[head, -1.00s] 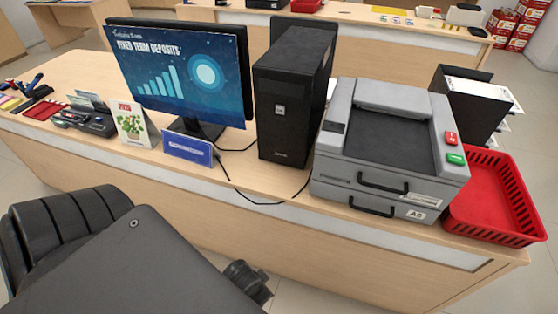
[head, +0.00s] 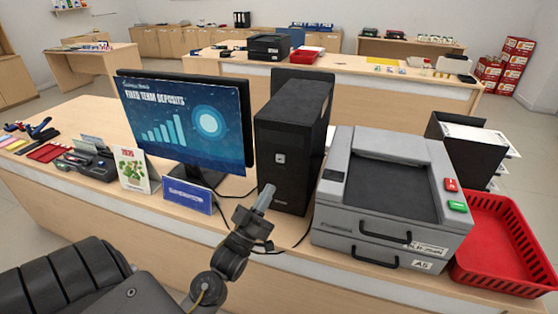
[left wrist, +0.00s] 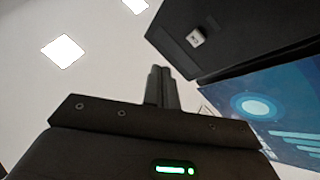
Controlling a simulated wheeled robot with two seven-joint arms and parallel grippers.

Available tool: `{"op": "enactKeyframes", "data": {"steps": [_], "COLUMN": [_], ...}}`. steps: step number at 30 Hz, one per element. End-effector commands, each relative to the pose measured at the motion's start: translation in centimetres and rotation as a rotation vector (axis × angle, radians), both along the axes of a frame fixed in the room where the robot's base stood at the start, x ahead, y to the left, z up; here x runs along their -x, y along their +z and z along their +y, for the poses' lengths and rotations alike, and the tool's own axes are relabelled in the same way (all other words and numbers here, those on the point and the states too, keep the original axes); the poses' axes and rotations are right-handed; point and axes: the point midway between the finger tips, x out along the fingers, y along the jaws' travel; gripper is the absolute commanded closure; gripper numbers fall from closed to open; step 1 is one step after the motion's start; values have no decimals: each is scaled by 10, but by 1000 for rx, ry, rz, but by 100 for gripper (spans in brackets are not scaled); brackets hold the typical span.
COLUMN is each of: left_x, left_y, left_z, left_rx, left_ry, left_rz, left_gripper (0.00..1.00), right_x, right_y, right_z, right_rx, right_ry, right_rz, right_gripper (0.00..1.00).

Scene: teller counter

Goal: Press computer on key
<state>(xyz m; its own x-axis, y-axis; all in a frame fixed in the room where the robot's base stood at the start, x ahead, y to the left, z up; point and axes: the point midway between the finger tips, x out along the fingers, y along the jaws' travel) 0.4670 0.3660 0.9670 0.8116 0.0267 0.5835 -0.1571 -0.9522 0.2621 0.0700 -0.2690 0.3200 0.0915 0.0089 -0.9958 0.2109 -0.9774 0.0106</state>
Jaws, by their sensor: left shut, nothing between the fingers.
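The black computer tower (head: 295,130) stands upright on the counter, right of the monitor. Its light square key (head: 280,158) is on the front face. In the left wrist view the tower (left wrist: 245,30) is at the upper right, with the key (left wrist: 196,37) on it. My left gripper (head: 265,196) is shut and empty, its fingers pointing up in front of the tower's lower front, below and left of the key. It also shows in the left wrist view (left wrist: 160,75), below and left of the key, and looks apart from it. My right gripper is out of view.
The monitor (head: 190,118) stands left of the tower, with a blue sign (head: 187,196) and a calendar (head: 132,169) before it. A grey machine (head: 390,195) stands close on the right, beside a red basket (head: 500,245). Black cables (head: 262,248) lie near the counter's front edge.

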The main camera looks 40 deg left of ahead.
Motion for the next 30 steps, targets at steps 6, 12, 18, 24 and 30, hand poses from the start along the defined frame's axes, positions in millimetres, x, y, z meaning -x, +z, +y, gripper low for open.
{"op": "enactKeyframes", "data": {"steps": [6, 12, 18, 24, 30], "left_x": [8, 9, 6, -11, -37], "left_y": [16, 16, 16, 15, 14], "left_z": [7, 7, 8, 14, 23], "left_rx": [9, 7, 6, 4, 5], "left_ry": [-19, -20, -19, -19, -18], "left_rz": [-123, -128, -127, -128, -128], "left_gripper": [100, 100, 100, 100, 100], "right_x": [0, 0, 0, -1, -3], "right_y": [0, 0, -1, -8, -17], "right_z": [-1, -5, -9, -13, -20], "right_rx": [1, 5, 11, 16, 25], "right_ry": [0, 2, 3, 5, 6], "right_rz": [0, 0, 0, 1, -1], "right_gripper": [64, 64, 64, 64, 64]}}
